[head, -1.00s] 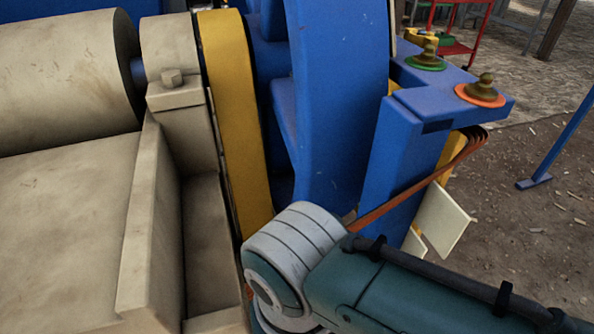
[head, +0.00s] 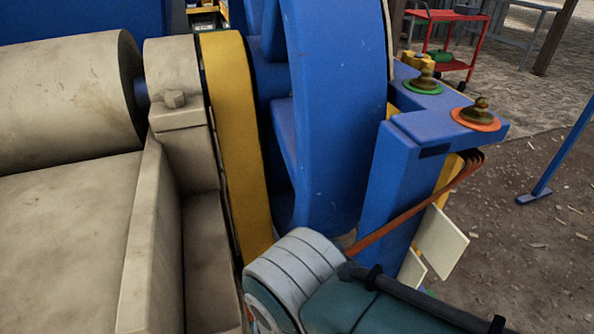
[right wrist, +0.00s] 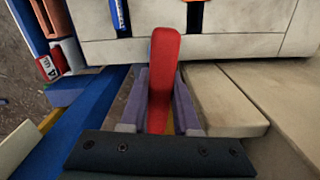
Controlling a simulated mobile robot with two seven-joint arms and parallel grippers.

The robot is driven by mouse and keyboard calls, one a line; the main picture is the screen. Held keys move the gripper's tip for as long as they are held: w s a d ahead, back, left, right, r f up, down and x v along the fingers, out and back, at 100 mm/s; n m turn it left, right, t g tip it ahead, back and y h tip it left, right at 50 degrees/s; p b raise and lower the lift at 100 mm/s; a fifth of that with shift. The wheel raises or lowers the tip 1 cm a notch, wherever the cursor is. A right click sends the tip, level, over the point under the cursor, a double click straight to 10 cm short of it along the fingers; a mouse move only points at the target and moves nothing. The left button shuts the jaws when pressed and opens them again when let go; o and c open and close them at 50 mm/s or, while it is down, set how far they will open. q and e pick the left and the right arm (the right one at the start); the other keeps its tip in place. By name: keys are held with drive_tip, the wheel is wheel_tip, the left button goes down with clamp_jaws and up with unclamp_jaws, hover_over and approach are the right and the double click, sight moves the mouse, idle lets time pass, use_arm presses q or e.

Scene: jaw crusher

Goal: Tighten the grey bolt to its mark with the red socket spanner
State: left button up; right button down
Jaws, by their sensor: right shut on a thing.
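The red socket spanner (right wrist: 164,75) is between the two fingers of my right gripper (right wrist: 161,85) in the right wrist view. The gripper is shut on it, and the spanner points away from the palm toward a pale machine wall. Its far end hides what lies directly behind it. In the head view my right arm comes in at the lower right, and its gripper and the spanner are hidden. I cannot pick out the grey bolt or its mark for sure; a beige hex head (head: 175,99) sits on the bearing cap. My left gripper is not in view.
A blue bracket (head: 440,122) carries two brass-coloured knobs, one on a green ring (head: 423,85) and one on an orange ring (head: 476,118). A blue wheel (head: 335,110) and yellow band (head: 232,140) stand beside the beige housing. A red trolley (head: 440,16) is behind.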

idle(0.4)
drive_tip(key=shift+r, duration=0.1)
drive_tip(key=shift+r+p, duration=0.8)
drive_tip(key=shift+p, duration=0.2)
drive_tip(key=shift+r, duration=0.25)
drive_tip(key=shift+r+p, duration=0.85)
drive_tip(key=shift+p, duration=0.3)
drive_tip(key=shift+r, duration=0.1)
